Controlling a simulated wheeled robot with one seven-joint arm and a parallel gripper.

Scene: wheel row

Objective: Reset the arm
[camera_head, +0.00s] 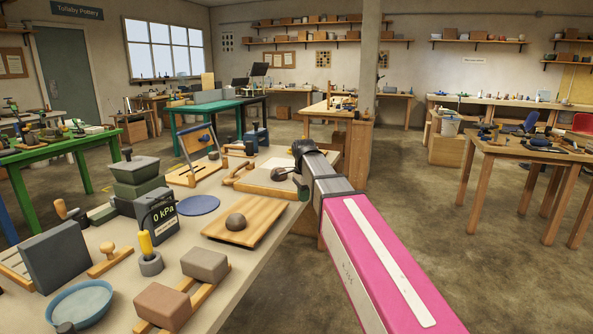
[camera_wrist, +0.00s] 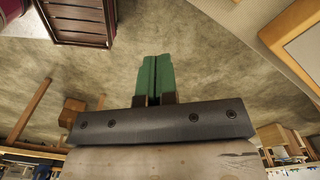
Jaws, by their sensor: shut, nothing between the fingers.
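My arm (camera_head: 375,260), pink with a white stripe, reaches from the lower right of the head view to the right edge of the workbench. Its grey and black end lies by the bench's far right corner. In the wrist view my gripper (camera_wrist: 153,82) shows two green fingers side by side, shut with nothing between them. They point out over bare floor. In the head view the gripper is mostly hidden by the arm.
The near workbench (camera_head: 235,285) holds a wooden board with a dark ball (camera_head: 236,222), a gauge box (camera_head: 157,218), clay blocks (camera_head: 163,306) and a blue bowl (camera_head: 80,304). A wooden table (camera_head: 520,152) stands at right. Floor between is clear.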

